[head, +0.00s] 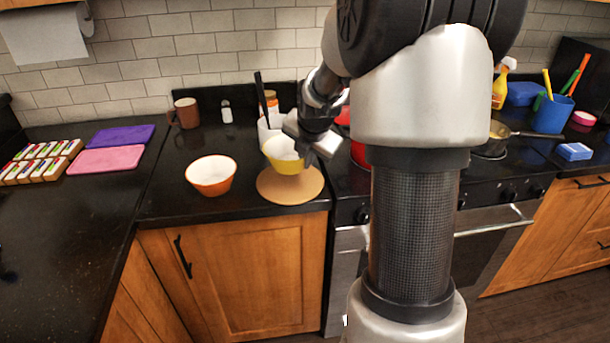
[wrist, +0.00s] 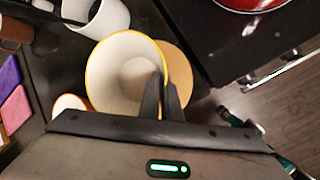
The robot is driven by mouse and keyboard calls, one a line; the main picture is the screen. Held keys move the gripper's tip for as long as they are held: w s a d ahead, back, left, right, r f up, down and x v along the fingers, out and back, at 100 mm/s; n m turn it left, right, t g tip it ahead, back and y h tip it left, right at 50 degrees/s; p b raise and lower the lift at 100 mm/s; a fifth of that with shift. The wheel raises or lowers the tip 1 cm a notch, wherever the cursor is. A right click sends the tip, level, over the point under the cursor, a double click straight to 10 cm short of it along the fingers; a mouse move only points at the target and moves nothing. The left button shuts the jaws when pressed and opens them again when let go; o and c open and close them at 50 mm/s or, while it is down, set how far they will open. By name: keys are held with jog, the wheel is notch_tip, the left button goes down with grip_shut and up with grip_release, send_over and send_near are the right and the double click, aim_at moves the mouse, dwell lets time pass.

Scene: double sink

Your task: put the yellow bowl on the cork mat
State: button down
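The yellow bowl (head: 283,161), white inside, is over the back part of the round cork mat (head: 290,192). It looks slightly tilted and held above the mat, though the gap is hard to judge. In the wrist view the bowl (wrist: 112,66) covers much of the mat (wrist: 182,72), which shows along its right side. My gripper (head: 303,151) is at the bowl's right side. In the wrist view its fingertips (wrist: 164,88) are close together at the bowl's rim, pinching the wall.
An orange bowl (head: 211,176) stands just left of the mat. A white utensil holder (head: 268,130) is behind the yellow bowl. A brown mug (head: 186,113) and a small shaker (head: 226,112) stand by the wall. The stove (head: 480,185) is to the right.

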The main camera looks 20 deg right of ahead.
notch_tip(320, 180, down, 4)
jog(key=shift+f, duration=0.15)
jog(key=shift+b, duration=0.3)
jog(key=shift+f, duration=0.2)
jog(key=c, duration=2)
grip_release()
jog(key=shift+r, duration=0.3)
jog(key=p+v, duration=0.1)
jog(key=v, duration=1.1)
jog(key=shift+f+p, duration=0.1)
jog(key=shift+p, duration=0.3)
